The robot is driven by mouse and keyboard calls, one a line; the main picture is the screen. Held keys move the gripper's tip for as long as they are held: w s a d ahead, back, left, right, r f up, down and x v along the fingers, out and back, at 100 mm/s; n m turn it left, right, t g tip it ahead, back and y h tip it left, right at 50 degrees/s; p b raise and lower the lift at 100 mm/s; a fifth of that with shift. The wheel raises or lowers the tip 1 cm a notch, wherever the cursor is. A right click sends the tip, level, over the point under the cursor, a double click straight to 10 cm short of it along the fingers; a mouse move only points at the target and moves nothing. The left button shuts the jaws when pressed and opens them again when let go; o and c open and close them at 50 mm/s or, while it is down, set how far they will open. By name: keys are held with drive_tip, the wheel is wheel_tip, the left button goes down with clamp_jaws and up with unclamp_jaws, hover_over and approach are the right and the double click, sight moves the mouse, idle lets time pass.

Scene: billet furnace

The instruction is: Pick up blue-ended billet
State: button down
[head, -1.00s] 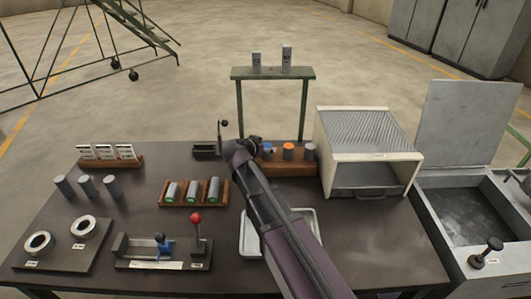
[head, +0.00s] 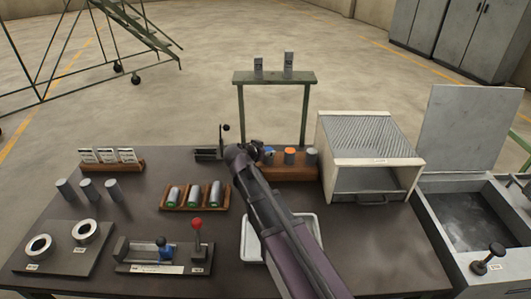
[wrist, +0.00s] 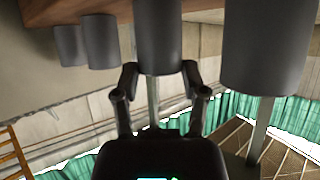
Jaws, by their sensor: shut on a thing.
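The blue-ended billet (head: 268,151) stands at the left of the wooden rack at the back of the table, its blue end up, partly hidden by my gripper (head: 258,152). In the wrist view my gripper (wrist: 160,72) has a finger on each side of a grey billet (wrist: 157,38), shut on it. Its blue end is out of the wrist view. In the head view the fingertips are small and mostly hidden by my wrist.
An orange-ended billet (head: 290,155) and a grey-ended billet (head: 312,156) stand close to the right in the same rack (head: 290,174). The white furnace box (head: 368,160) is further right. A white tray (head: 309,252) lies in front, partly under my arm.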

drive_tip(key=shift+r, duration=0.15)
wheel_tip(320, 180, up, 3)
drive_tip(key=p, duration=0.3)
drive_tip(key=shift+r, duration=0.2)
drive_tip(key=s+d+r+p, duration=0.1)
drive_tip(key=s, duration=1.5)
drive_tip(key=shift+d+r+p, duration=0.15)
drive_tip(key=shift+d+p, duration=0.15)
drive_tip(key=shift+p, duration=0.1)
